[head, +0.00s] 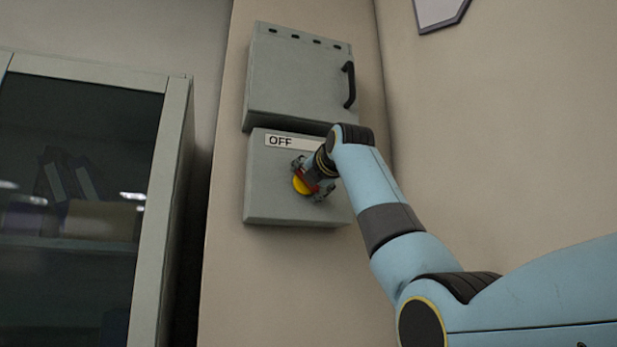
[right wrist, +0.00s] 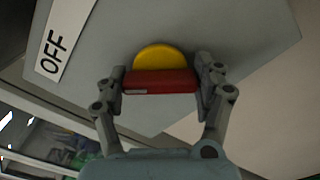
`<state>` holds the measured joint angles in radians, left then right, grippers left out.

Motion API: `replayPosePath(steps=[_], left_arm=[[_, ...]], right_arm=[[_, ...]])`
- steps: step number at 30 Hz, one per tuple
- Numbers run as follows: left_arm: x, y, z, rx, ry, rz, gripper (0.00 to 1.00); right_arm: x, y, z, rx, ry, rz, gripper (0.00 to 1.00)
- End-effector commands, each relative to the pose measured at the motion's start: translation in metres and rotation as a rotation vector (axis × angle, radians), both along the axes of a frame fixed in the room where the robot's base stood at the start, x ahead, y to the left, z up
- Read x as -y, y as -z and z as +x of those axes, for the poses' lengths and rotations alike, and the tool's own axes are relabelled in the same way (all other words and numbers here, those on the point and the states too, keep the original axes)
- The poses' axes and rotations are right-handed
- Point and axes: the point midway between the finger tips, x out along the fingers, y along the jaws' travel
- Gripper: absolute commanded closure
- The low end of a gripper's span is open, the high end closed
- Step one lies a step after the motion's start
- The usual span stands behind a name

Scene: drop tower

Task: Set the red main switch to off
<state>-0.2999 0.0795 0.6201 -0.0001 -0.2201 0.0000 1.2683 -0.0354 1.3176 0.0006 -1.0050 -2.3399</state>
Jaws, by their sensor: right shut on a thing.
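The red main switch (right wrist: 160,82) is a red bar handle in front of a yellow round plate (right wrist: 160,57), on a grey box. In the right wrist view my right gripper (right wrist: 160,90) has one finger on each end of the red bar and is shut on it. In the head view the right gripper (head: 313,184) is at the switch, and the yellow plate (head: 301,186) shows at its left. The arm and gripper hide most of the red bar there. My left gripper is not in view.
The grey switch box (head: 270,205) is mounted on a beige wall pillar. A larger grey cabinet (head: 295,85) with a black handle (head: 349,85) is right above it. A glass-fronted cabinet (head: 172,200) stands at the left.

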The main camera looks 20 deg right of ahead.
Motion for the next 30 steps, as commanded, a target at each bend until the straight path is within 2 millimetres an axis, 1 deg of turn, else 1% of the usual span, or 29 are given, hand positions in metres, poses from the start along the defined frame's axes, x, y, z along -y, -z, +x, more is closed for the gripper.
replayPosePath(steps=[1, 6, 18, 19, 24, 30], left_arm=[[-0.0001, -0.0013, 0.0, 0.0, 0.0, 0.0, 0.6], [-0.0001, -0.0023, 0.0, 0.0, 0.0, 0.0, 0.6], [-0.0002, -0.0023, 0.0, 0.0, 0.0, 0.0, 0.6], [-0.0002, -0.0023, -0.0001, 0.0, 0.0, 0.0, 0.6], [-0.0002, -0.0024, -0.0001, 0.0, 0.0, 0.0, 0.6], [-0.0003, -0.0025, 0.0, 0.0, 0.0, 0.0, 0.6]], right_arm=[[-0.0006, 0.0026, 0.0008, -0.006, -0.001, -0.011, 0.63], [-0.0006, 0.0032, 0.0009, -0.005, -0.001, -0.038, 0.63], [-0.0003, 0.0038, 0.001, -0.006, 0.0, -0.045, 0.63], [-0.0002, 0.0039, 0.001, -0.007, 0.0, -0.045, 0.3], [-0.0002, 0.0029, 0.0007, -0.004, 0.0, -0.044, 0.08], [0.0, 0.0016, 0.0004, -0.001, 0.0, -0.043, 0.08]])
